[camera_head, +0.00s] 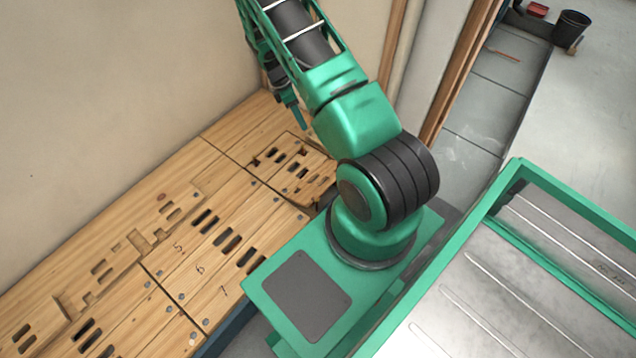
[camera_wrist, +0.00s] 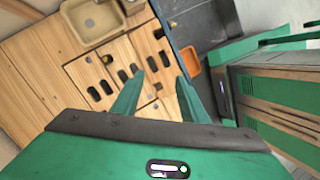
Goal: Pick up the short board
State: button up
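The wooden bench top (camera_head: 250,222) has several slotted wooden pieces and dark slots in it. A flat slotted piece (camera_head: 30,322) lies at the lower left, and another stepped piece (camera_head: 112,272) lies further along. I cannot tell which of them, if any, is the short board. My gripper (camera_wrist: 160,76) is open and empty in the wrist view, its two green fingers apart above the bench top (camera_wrist: 82,72). In the head view my arm hides part of the bench's far end, and one green finger (camera_head: 298,115) shows beside the wall.
A tan basin (camera_wrist: 92,22) sits at the bench in the wrist view, with an orange bin (camera_wrist: 190,60) beside the bench edge. A plain wall (camera_head: 110,90) runs behind the bench. A black bucket (camera_head: 571,27) stands on the open floor, far right.

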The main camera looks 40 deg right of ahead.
notch_tip(320, 180, down, 17)
jog(key=s+n, duration=0.2)
jog(key=n, duration=0.3)
jog(key=n+g, duration=0.1)
jog(key=n, duration=0.1)
send_near(317, 180)
jog(key=x, duration=0.5)
jog(key=shift+s+a+f, duration=0.1)
jog(key=shift+s+a, duration=0.15)
jog(key=shift+d+x, duration=0.15)
jog(key=shift+x, duration=1.55)
jog(key=shift+d+x, duration=0.1)
jog(key=shift+x, duration=1.55)
jog(key=shift+w, duration=0.2)
grip_shut()
